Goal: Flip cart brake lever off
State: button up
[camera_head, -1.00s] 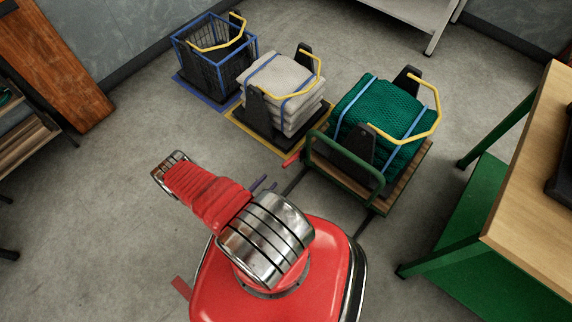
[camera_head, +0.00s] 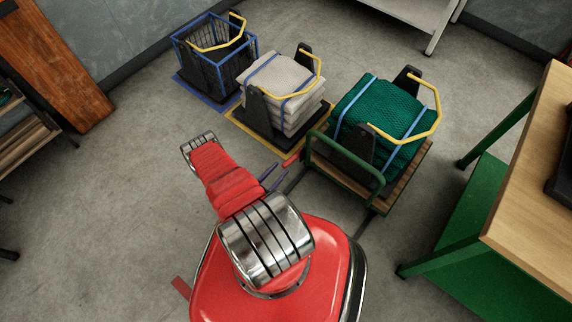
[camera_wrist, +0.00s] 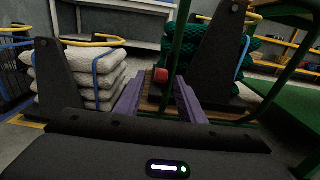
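The cart (camera_head: 404,190) has a wooden deck and a green tube handle, and carries a bundle of green net (camera_head: 385,112) under a yellow bar. A red lever end (camera_head: 291,159) sticks out at its near left corner. In the wrist view the red end (camera_wrist: 160,75) shows ahead, between the two purple fingertips in the picture. My gripper (camera_head: 272,177) is open and empty, low over the floor, just short of the red end. It also shows in the wrist view (camera_wrist: 160,87). I see no contact between the fingers and the lever. The rest of the lever is hard to make out.
A pale net stack (camera_head: 283,85) stands on a yellow-marked base left of the cart. Beyond it is a blue-framed wire basket (camera_head: 214,55). A workbench with a green frame (camera_head: 492,215) stands at the right.

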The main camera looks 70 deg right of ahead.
aim_at(289, 159)
jog(key=shift+x, duration=3)
jog(key=shift+c, duration=0.4)
jog(key=c, duration=0.6)
grip_shut()
jog(key=shift+w, duration=0.1)
